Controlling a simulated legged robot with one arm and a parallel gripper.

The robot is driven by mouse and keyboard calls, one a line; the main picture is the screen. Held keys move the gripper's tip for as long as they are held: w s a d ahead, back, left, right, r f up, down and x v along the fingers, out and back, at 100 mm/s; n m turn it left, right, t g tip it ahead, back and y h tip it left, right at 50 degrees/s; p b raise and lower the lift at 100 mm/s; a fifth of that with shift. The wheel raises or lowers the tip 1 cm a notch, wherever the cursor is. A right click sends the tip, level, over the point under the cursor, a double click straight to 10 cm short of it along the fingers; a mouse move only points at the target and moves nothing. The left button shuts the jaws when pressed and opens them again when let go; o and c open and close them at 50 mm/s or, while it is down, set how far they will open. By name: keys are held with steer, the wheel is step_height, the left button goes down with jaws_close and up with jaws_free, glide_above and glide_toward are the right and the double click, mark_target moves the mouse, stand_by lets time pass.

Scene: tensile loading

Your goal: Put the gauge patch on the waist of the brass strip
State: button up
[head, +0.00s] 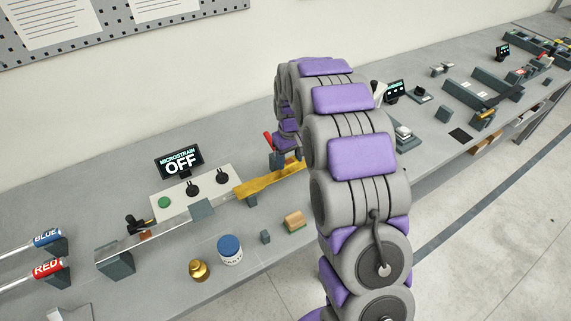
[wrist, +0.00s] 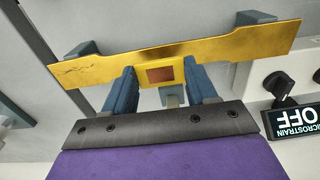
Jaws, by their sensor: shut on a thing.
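The brass strip (wrist: 220,50) runs across the wrist view, wide at both ends and narrower at its waist in the middle. The gauge patch (wrist: 160,75), a small yellow square with a brown centre, sits between the two blue fingers of my gripper (wrist: 160,82). My gripper is shut on the patch, which overlaps the waist in this view; I cannot tell whether it touches the strip. In the head view the strip (head: 262,186) shows left of my arm, its right part hidden. My gripper's fingers are not clear there.
The MICROSTRAIN display (head: 179,162) reads OFF, above a panel with a green button and black knobs. A blue-lidded jar (head: 230,250), a brass weight (head: 199,270) and a wooden-based block (head: 294,221) stand in front. A red lever (head: 268,140) rises behind the strip.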

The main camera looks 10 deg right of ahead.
mark_target(288, 163)
steer(key=shift+d+f+b, duration=0.15)
steer(key=shift+d+f, duration=0.25)
steer(key=shift+f, duration=0.25)
steer(key=shift+d+f+b, duration=0.15)
steer(key=shift+d+f, duration=0.25)
steer(key=shift+f, duration=0.2)
steer(key=a, duration=0.4)
steer(key=shift+a, duration=0.15)
steer(key=shift+a+f, duration=0.1)
steer(key=shift+f, duration=0.05)
steer(key=d, duration=0.3)
steer(key=shift+d+f, duration=0.35)
steer(key=shift+d, duration=0.05)
steer(key=o, duration=0.7)
steer(key=shift+a, duration=0.1)
steer(key=o, duration=0.4)
steer(key=a, duration=0.2)
steer(key=shift+a, duration=0.3)
steer(key=shift+s+d+f, duration=0.1)
steer(key=shift+d, duration=0.6)
steer(key=shift+a, duration=0.1)
